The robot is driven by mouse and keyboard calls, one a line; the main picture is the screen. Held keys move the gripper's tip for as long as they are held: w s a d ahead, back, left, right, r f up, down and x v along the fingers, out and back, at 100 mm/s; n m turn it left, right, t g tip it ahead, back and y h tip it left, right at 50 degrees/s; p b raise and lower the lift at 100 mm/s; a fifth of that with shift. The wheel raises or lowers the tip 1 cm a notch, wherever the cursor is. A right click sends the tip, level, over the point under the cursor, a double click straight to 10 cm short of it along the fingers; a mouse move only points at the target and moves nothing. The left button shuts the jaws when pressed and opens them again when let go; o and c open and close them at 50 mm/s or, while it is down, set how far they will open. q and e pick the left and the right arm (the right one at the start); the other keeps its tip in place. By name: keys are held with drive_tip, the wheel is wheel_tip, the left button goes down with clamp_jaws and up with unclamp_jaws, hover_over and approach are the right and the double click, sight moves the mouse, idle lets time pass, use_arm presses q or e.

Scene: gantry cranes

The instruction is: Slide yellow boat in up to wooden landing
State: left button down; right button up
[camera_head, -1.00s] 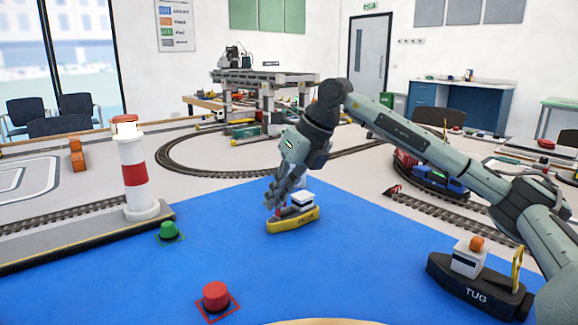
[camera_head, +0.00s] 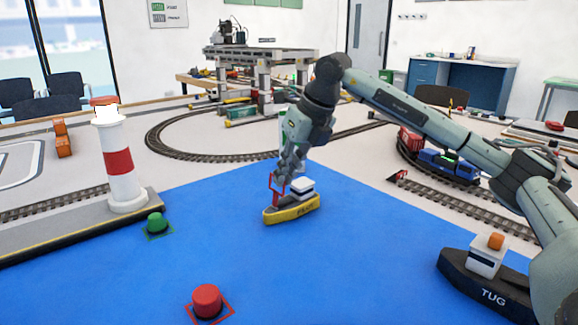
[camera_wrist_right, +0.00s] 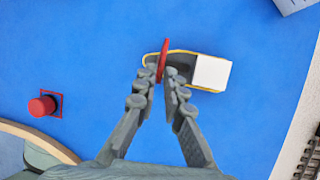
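The yellow boat (camera_head: 292,212) floats upright on the blue mat, with a white cabin and a thin red hoop (camera_head: 276,184) standing near one end. It also shows in the right wrist view, where its white cabin (camera_wrist_right: 211,72) lies right of the fingers. My right gripper (camera_head: 286,170) reaches down to the hoop. In the right wrist view its fingertips (camera_wrist_right: 161,72) are close together, one on each side of the hoop, and look shut on it. A pale wooden curved edge (camera_wrist_right: 40,138) shows at lower left there; I cannot tell whether it is the landing. My left gripper is out of view.
A red buoy (camera_head: 207,299) and a green buoy (camera_head: 155,223) stand on the blue mat (camera_head: 330,275). A grey quay (camera_head: 60,235) with a red-and-white lighthouse (camera_head: 119,165) is at left. A black tug (camera_head: 490,285) lies at right under my arm. The mat in front of the boat is clear.

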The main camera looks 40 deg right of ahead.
sight(277, 192)
drive_tip(key=x, duration=0.5)
drive_tip(key=shift+w+f, duration=0.15)
drive_tip(key=shift+f, duration=0.15)
clamp_jaws()
